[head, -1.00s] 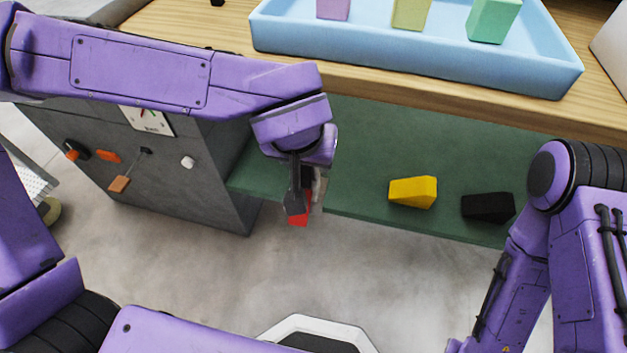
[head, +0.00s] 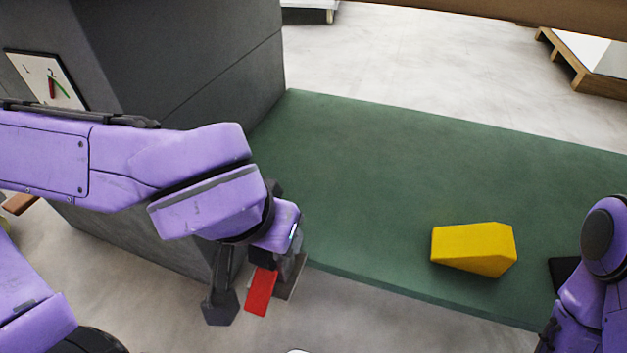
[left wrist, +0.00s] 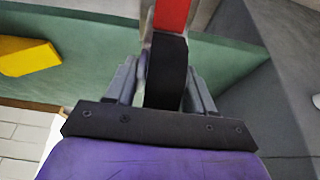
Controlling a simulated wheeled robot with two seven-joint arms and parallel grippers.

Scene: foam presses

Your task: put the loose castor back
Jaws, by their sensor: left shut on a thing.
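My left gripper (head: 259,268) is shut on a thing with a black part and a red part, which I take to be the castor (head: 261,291). It is held at the front edge of a green shelf (head: 370,170), beside the grey cabinet. In the left wrist view, the black part (left wrist: 166,72) sits between the two fingers, with the red part (left wrist: 171,14) beyond it. The fingers hide some of the held thing, so its full shape is unclear. My right arm shows at the right edge in the head view, but its gripper is out of view.
A yellow block (head: 473,248) lies on the shelf, right of my left gripper. A black block (head: 562,272) is partly hidden by my right arm. The shelf's middle is clear.

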